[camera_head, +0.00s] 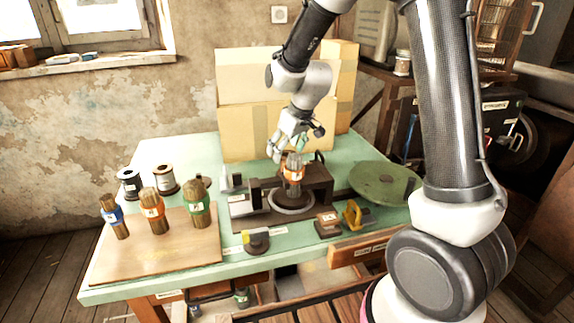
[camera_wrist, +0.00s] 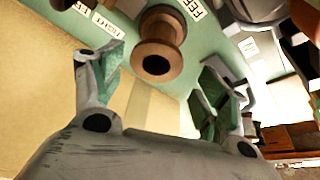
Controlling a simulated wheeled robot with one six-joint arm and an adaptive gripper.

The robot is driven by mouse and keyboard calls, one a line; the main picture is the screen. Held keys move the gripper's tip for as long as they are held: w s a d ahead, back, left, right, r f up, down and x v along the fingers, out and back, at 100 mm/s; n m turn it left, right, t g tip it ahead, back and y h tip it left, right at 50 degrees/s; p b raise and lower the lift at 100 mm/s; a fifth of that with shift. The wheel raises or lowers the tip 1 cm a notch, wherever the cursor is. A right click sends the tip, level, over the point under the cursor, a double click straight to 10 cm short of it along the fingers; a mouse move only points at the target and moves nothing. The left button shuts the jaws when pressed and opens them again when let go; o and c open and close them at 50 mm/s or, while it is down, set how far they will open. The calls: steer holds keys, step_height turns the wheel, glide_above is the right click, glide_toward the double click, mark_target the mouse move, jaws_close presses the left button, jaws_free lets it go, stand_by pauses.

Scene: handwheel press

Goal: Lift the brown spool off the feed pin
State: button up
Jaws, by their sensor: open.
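The brown spool (camera_wrist: 158,45) shows in the wrist view at the top centre, seen end-on with a dark hole in its near flange. It stands on the green table top; the feed pin cannot be made out. My gripper (camera_wrist: 162,78) is open, with one green-padded finger on each side of the picture. The spool shows between and beyond the fingertips, and nothing is held. In the head view my gripper (camera_head: 277,152) hangs above the back middle of the table. I cannot make out the spool for sure there.
A banded wooden piece (camera_head: 294,172) stands at the dark press close to my gripper. Cardboard boxes (camera_head: 245,75) rise behind it. A wooden board (camera_head: 160,255) with banded pieces and dark-wound spools (camera_head: 165,182) are at left.

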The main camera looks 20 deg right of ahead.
mark_target(284, 162)
steer(key=x, duration=0.4)
steer(key=d+x, duration=0.1)
steer(key=x, duration=0.1)
steer(key=shift+a+f, duration=0.1)
steer(key=shift+f, duration=0.35)
steer(key=c, duration=1.1)
